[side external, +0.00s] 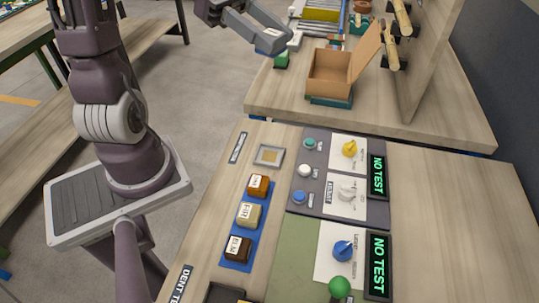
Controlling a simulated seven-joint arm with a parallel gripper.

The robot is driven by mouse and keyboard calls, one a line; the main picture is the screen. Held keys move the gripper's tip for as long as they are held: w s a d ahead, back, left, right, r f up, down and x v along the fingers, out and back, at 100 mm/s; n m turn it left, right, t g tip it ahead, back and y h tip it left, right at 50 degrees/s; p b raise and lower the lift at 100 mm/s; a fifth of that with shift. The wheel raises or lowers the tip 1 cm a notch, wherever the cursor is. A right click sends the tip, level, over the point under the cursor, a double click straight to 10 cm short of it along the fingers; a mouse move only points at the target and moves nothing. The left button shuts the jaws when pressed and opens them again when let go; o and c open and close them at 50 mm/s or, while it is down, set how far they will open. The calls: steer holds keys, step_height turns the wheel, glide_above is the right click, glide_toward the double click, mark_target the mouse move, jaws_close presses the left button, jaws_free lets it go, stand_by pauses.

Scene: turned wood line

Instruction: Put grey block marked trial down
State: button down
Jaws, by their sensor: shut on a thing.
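My gripper (268,38) is at the top of the side external view, above the far end of the bench. It is shut on a small grey block (272,43) with a pale label on its upper face. The lettering is too small to read. The block appears held above the surface, near a green object (282,60); I cannot tell the exact gap. A square grey tray (258,155) with a tan middle lies on the near bench, apart from the gripper.
A blue mat (235,262) holds three labelled wooden blocks. An open cardboard box (328,77) and an upright wooden board (428,60) stand on the far bench. Bare wood (450,215) is clear at right.

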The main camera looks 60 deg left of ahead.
mark_target(269, 156)
step_height(269, 156, down, 28)
steer(key=shift+f, duration=0.1)
steer(key=c, duration=0.9)
jaws_free()
steer(key=v, duration=1.1)
steer(key=shift+s+a+r, duration=0.15)
steer(key=shift+a+r, duration=0.05)
steer(key=s+d+r+m+y, duration=0.4)
steer(key=d+r+m+y, duration=0.2)
steer(key=r+m, duration=0.4)
steer(key=s+d+r+m+y, duration=0.5)
steer(key=d+r+m+y, duration=0.1)
steer(key=r+m, duration=0.5)
steer(key=shift+d+r+m+t+y, duration=0.3)
steer(key=shift+d+m, duration=0.4)
steer(key=shift+d, duration=0.2)
